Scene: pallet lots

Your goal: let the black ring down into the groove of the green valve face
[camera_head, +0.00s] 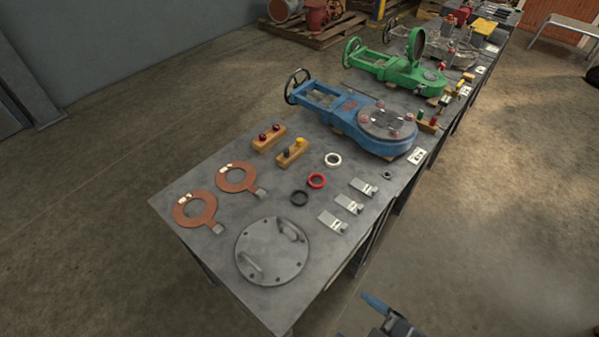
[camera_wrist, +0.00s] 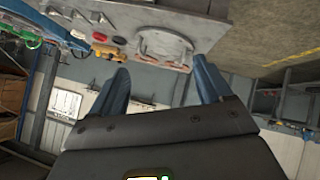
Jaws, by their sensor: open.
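The black ring (camera_head: 299,198) lies flat on the near part of the grey table, beside a red ring (camera_head: 316,181) and a white ring (camera_head: 333,160). The green valve (camera_head: 396,70) is farther back on the table line, beyond the blue valve (camera_head: 360,117). A round disc stands upright on the green valve; its groove is too small to make out. My gripper (camera_wrist: 164,84) shows two blue fingers spread apart with nothing between them. In the head view, part of it shows at the bottom edge, off the table's right side, away from the ring.
A round grey cover with two handles (camera_head: 272,251) lies at the table's near end. Two orange ring plates (camera_head: 194,209), wooden blocks with knobs (camera_head: 292,152) and metal tags (camera_head: 348,204) lie around the rings.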

